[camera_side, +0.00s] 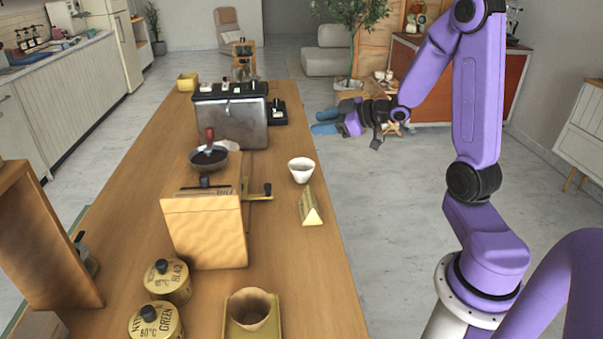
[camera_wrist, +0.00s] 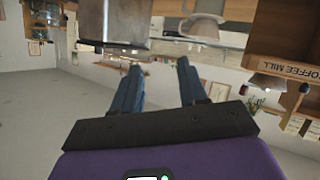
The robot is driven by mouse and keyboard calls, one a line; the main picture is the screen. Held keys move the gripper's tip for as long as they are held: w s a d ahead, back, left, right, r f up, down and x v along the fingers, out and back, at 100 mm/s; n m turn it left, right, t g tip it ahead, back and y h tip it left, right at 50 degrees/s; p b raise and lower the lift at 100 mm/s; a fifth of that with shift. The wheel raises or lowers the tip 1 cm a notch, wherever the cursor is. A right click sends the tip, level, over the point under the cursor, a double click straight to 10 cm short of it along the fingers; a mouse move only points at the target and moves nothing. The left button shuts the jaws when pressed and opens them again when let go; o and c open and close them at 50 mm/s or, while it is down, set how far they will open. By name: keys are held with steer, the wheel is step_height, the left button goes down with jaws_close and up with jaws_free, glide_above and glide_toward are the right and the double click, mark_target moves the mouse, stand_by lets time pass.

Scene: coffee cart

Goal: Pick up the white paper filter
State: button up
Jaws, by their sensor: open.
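The white paper filter (camera_side: 302,170) is a small pale cone standing upright near the right edge of the wooden counter (camera_side: 310,265), in the middle of the side view. My gripper (camera_side: 324,122) is open and empty, with its blue fingers apart. It is off the counter's right side, beyond the filter in the side view and not touching it. In the wrist view, which looks upside down, my gripper (camera_wrist: 158,64) has its fingers spread with nothing between them. A pale cone that looks like the filter (camera_wrist: 202,27) shows ahead at the top.
The wooden coffee mill (camera_side: 205,228) stands left of the filter, its crank reaching toward it. A gold wedge-shaped holder (camera_side: 310,207) lies just in front of the filter. A metal machine (camera_side: 232,122) stands behind. A brown cup (camera_side: 249,309) and gold canisters (camera_side: 167,282) are nearer. The counter's right side is open floor.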

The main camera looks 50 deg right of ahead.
glide_toward(294, 171)
steer(key=shift+w+d+f, duration=0.3)
steer(key=shift+w, duration=0.2)
steer(key=shift+w+a+f, duration=0.15)
steer(key=shift+w+f, duration=0.1)
steer(key=shift+w, duration=0.1)
steer(key=shift+x, duration=3.35)
jaws_close()
